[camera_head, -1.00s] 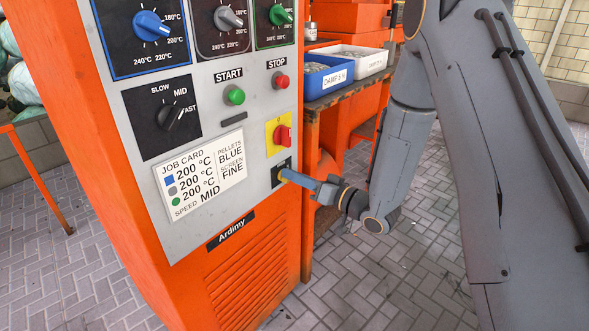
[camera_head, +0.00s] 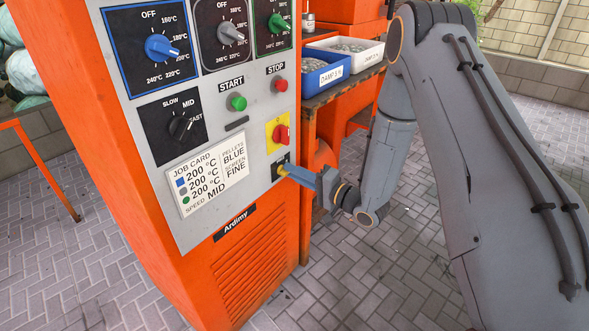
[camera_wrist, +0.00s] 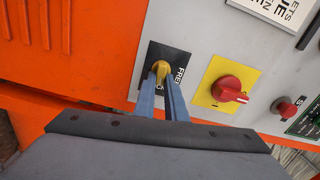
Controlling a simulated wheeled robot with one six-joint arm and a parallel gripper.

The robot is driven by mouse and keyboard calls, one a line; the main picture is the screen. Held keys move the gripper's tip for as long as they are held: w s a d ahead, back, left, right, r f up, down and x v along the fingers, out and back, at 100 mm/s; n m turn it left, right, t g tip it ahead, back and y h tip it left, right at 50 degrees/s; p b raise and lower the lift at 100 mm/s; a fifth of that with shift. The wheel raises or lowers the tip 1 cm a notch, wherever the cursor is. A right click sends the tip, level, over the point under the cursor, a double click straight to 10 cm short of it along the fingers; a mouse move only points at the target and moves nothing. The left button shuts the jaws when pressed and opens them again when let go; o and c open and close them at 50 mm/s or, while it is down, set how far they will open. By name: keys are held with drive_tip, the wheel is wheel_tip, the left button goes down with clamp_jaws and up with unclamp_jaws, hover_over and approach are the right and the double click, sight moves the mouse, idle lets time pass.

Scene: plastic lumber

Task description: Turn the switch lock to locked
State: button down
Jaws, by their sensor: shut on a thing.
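The switch lock is a small black plate (camera_wrist: 181,58) low on the grey panel, with a yellow key-like knob (camera_wrist: 161,68) at its middle. The word FREE is printed on the plate, to the right of the knob in the wrist view; other lettering is hidden. My gripper (camera_wrist: 161,80) is shut on the yellow knob, one blue-grey finger on each side. In the head view my gripper (camera_head: 287,172) reaches the lock plate (camera_head: 281,162) from the right and covers most of the knob.
Close by is a red rotary switch (camera_wrist: 229,89) on a yellow plate, then the red STOP button (camera_head: 281,85). The green START button (camera_head: 238,103) and dials lie higher up. A shelf with a blue bin (camera_head: 338,71) stands behind, right of the orange cabinet.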

drive_tip(key=shift+w+a+r+m+p, duration=0.2)
drive_tip(key=shift+m+p, duration=0.1)
drive_tip(key=shift+m, duration=0.4)
drive_tip(key=shift+f, duration=0.1)
drive_tip(key=c, duration=1.8)
unclamp_jaws()
drive_tip(key=shift+s+f, duration=0.1)
drive_tip(key=shift+d, duration=0.1)
